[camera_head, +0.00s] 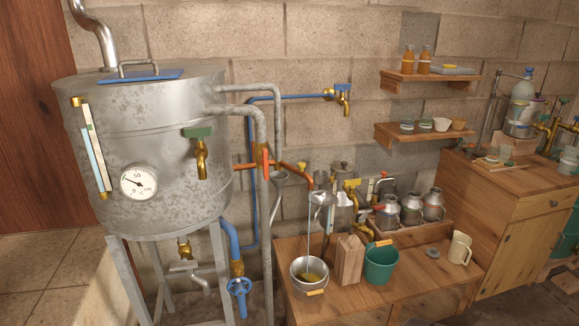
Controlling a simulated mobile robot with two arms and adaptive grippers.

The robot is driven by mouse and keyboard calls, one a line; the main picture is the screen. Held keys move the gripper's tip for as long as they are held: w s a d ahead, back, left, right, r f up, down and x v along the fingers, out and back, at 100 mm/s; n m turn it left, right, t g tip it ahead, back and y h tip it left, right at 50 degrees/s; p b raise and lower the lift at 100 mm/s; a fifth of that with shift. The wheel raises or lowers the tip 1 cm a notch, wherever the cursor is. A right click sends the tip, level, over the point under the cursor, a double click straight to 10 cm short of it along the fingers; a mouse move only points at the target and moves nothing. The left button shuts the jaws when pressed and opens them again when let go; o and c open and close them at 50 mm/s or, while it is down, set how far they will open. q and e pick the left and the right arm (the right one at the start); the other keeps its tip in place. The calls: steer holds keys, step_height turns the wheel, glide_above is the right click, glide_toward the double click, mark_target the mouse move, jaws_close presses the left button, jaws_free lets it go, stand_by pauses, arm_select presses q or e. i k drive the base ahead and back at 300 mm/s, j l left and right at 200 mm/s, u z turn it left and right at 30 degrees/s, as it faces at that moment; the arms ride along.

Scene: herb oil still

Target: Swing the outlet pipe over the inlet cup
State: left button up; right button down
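A large grey metal still (160,150) stands on legs at the left. Grey pipes (262,92) leave its upper right side and bend down. An orange-red pipe (292,168) runs to the right from the red fitting (264,160) on the vertical pipe; it may be the outlet pipe, but I cannot tell. A grey funnel-shaped cup (279,178) sits just below it on a thin stem. Another grey cup (322,198) stands to the right above the bench. I cannot tell which is the inlet cup. Neither of my grippers is in view.
A low wooden bench (350,295) holds a metal bucket (309,274) with yellow liquid, a wooden block (347,258), a green bucket (381,264), a cream jug (460,247) and metal cans (411,209). A blue hand valve (239,287) hangs below the still. A wooden cabinet (508,235) stands right.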

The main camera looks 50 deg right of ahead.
mark_target(299, 171)
steer(key=z, duration=1.65)
